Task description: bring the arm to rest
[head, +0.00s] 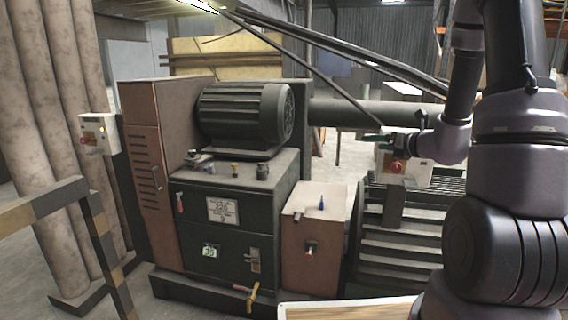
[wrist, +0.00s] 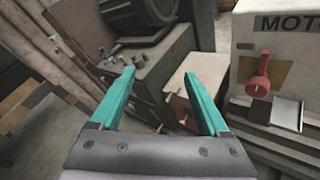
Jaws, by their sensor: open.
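My gripper (wrist: 163,95) shows in the wrist view with its two teal fingers spread apart and nothing between them. My arm comes in from the right side of the head view. The fingers are small there and hard to make out.
A dark green machine cabinet (head: 225,215) with a motor (head: 243,115) stands left of centre. A box with a red knob (head: 418,172) is near my gripper; the red knob (wrist: 258,86) shows in the wrist view. A striped railing (head: 105,245) is at left.

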